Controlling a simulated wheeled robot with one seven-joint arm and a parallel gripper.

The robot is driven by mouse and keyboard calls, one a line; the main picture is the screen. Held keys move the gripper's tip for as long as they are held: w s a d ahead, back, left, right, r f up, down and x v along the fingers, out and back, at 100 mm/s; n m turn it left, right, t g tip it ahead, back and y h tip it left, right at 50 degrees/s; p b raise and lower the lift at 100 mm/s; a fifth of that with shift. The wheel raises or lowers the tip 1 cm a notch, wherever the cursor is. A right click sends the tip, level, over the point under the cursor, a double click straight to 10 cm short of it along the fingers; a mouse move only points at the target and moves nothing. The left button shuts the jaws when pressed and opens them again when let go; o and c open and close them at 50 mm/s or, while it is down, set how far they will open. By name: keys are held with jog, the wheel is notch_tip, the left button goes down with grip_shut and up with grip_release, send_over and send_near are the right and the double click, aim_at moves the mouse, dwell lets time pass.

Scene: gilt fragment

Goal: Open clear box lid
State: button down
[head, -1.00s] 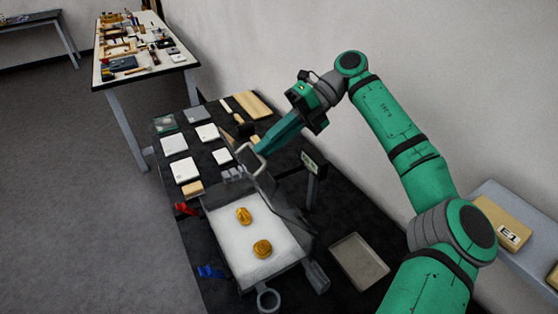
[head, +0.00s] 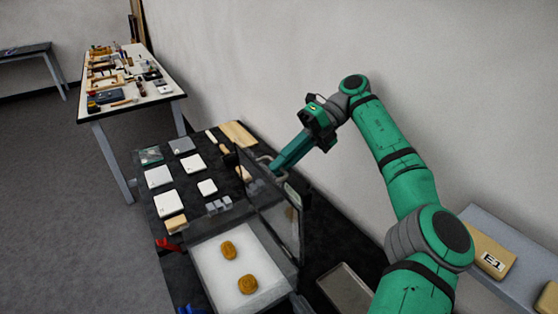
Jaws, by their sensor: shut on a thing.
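The clear box (head: 216,278) stands on the dark table, with a white bed inside. Two golden pieces lie on the bed, one farther back (head: 229,250) and one nearer (head: 247,284). Its clear, dark-edged lid (head: 272,216) stands raised, steeply upright along the box's right side. My gripper (head: 272,168) is shut on the lid's grey handle (head: 265,160) at the lid's upper edge. The fingertips are small in this view, and part of the handle is hidden behind them.
Several white and grey square blocks (head: 158,177) lie on the table behind the box. A red clamp (head: 170,245) is at the box's left corner. A shallow tray (head: 345,290) lies to the right of the box. The wall is close behind my arm.

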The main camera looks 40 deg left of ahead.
jog(key=shift+s+f, duration=0.1)
jog(key=shift+f, duration=0.55)
jog(key=c, duration=1.9)
grip_release()
jog(key=shift+d, duration=0.15)
jog(key=shift+o, duration=0.2)
jog(key=shift+r, duration=0.2)
jog(key=shift+r, duration=0.1)
